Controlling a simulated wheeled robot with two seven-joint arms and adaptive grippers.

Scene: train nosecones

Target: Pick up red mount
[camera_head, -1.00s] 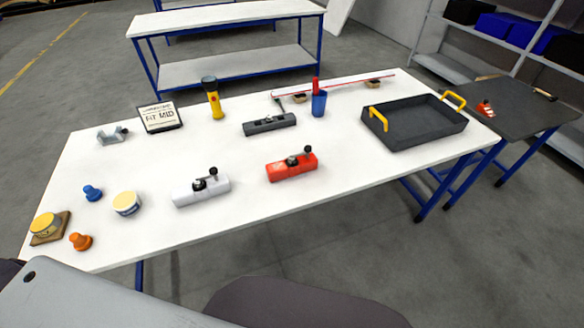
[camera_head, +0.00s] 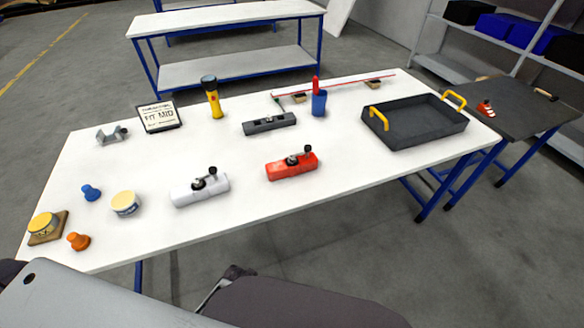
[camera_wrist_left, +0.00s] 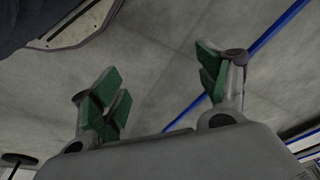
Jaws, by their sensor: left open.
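The red mount (camera_head: 290,170) is a red block with a black knob and a metal fitting on top. It lies on the white table (camera_head: 345,165), near the middle of its front edge. My left gripper (camera_wrist_left: 163,84) shows in the left wrist view with its green-padded fingers spread apart and nothing between them. Bare grey floor and a blue bar lie behind it. My right gripper is not seen.
A white mount (camera_head: 201,190) lies left of the red one, and a dark grey mount (camera_head: 268,125) lies behind. A blue cup (camera_head: 319,103) and a black tray (camera_head: 420,137) with yellow handles stand farther back and right. Table around the red mount is clear.

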